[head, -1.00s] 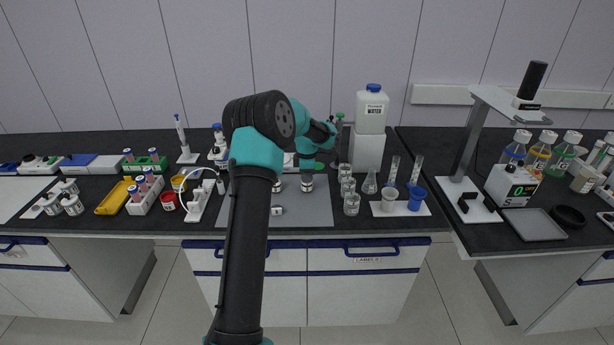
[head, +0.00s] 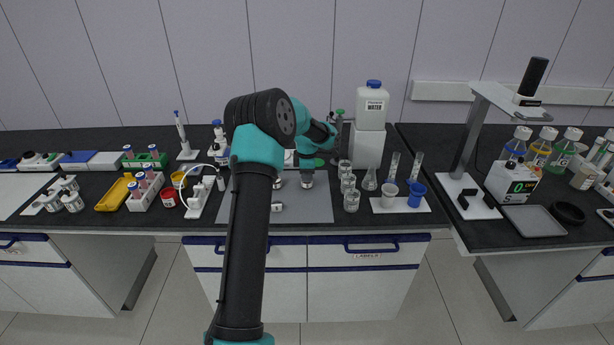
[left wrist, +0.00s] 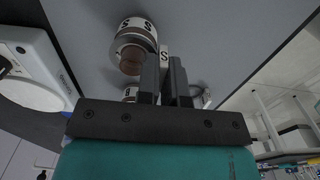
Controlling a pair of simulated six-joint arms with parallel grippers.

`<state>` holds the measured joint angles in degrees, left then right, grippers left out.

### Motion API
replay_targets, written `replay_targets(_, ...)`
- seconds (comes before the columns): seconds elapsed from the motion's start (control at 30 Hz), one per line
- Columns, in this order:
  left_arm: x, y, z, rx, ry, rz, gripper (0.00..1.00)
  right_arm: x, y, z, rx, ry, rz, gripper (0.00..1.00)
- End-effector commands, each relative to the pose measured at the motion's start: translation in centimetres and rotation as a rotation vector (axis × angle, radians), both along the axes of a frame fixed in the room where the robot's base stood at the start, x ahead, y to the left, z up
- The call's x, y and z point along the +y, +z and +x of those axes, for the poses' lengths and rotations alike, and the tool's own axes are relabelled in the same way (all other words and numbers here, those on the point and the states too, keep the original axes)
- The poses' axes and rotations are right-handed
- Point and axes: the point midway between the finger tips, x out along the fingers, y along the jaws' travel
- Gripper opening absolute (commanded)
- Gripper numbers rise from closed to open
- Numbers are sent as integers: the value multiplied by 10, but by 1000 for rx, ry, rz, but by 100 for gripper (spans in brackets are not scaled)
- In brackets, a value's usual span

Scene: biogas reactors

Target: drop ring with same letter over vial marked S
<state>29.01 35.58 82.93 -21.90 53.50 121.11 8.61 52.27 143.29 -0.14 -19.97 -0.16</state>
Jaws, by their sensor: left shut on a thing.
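My left gripper (left wrist: 166,70) is shut on a white tab marked S (left wrist: 164,55), which I take as part of the ring. A vial with a white S band (left wrist: 135,26) and a brownish end stands close beside the fingertips in the left wrist view. A greyish band shows around it; I cannot tell whether this is the ring or whether it encircles the vial. In the head view the gripper points down over a vial (head: 307,180) on the grey mat (head: 310,211). Another labelled piece (left wrist: 130,94) is partly hidden behind the fingers. My right gripper is out of view.
Another small vial (head: 278,183) is partly behind my arm. A small labelled piece (head: 277,206) lies near the mat's front. Several glass beakers (head: 351,200) stand right of the mat. A white device with a tube (head: 198,198) stands left. The mat's front right is clear.

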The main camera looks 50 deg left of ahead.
Motion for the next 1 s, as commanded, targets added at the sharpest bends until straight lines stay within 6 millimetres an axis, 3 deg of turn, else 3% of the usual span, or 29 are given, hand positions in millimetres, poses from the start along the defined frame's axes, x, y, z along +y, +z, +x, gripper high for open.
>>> replay_targets(0.07, 0, 0, 0, 0, 0, 0, 0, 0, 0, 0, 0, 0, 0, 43)
replay_targets(0.1, 0, 0, 0, 0, 0, 0, 10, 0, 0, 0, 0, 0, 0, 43)
replay_targets(0.4, 0, 0, 0, 0, 0, 0, 37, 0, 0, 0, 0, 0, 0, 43)
replay_targets(0.57, 0, 0, 0, 0, 0, 0, 38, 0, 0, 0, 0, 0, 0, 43)
replay_targets(0.77, 0, 0, 0, 0, 0, 0, 57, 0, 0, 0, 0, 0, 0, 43)
replay_targets(1.0, 0, 0, 0, 0, 0, 0, 59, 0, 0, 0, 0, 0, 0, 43)
